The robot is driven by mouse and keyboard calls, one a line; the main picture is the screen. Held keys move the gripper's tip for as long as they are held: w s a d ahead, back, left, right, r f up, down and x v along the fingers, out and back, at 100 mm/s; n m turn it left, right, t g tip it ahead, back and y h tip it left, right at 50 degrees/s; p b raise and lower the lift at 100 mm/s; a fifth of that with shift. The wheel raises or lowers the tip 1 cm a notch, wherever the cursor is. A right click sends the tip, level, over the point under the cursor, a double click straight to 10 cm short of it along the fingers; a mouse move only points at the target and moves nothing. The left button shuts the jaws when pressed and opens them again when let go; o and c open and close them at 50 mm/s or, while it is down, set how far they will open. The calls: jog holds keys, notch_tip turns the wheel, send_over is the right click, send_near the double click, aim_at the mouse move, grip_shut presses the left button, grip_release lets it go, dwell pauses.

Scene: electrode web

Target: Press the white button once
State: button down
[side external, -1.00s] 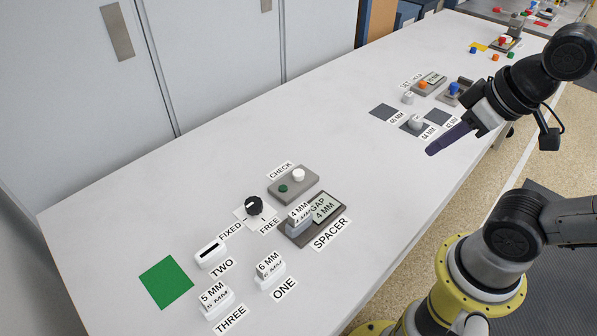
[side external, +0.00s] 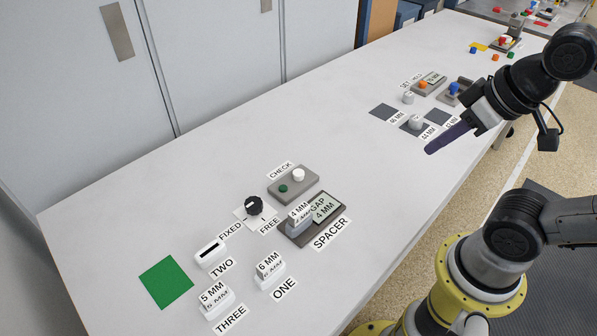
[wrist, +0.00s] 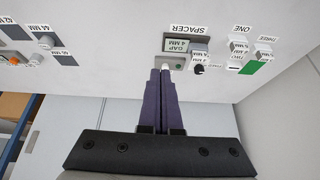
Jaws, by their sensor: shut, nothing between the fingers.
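The white button (side external: 299,174) sits on a grey box (side external: 283,194) with a green round spot, beside the label CHECK. In the wrist view the white button (wrist: 165,67) shows just beyond the fingertips and is partly hidden by them. My gripper (side external: 431,150) has long purple fingers, shut together and empty. In the side view it is held above the table's right edge, well apart from the button, up and to the right of it. In the wrist view my gripper (wrist: 161,72) points toward the CHECK box.
The SPACER block (side external: 325,207) stands just in front of the CHECK box, with a black knob (side external: 254,205) to the left. White holders with 5 MM and 6 MM pieces and a green square (side external: 166,282) lie nearer. Blue (side external: 454,88) and orange buttons stand beyond my gripper. The middle table is clear.

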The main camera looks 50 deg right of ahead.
jog(key=w+r+m+t, duration=0.4)
jog(key=w+r, duration=0.1)
jog(key=w, duration=0.6)
jog(key=m+y, duration=0.1)
jog(key=m, duration=0.2)
send_over(301, 175)
notch_tip(301, 175, down, 17)
jog(key=shift+f+g, duration=0.15)
jog(key=shift+g, duration=0.15)
jog(key=shift+f, duration=0.1)
jog(key=shift+d+f, duration=0.1)
jog(key=shift+f, duration=4.2)
jog(key=shift+s+f, duration=0.1)
jog(key=shift+f, duration=0.3)
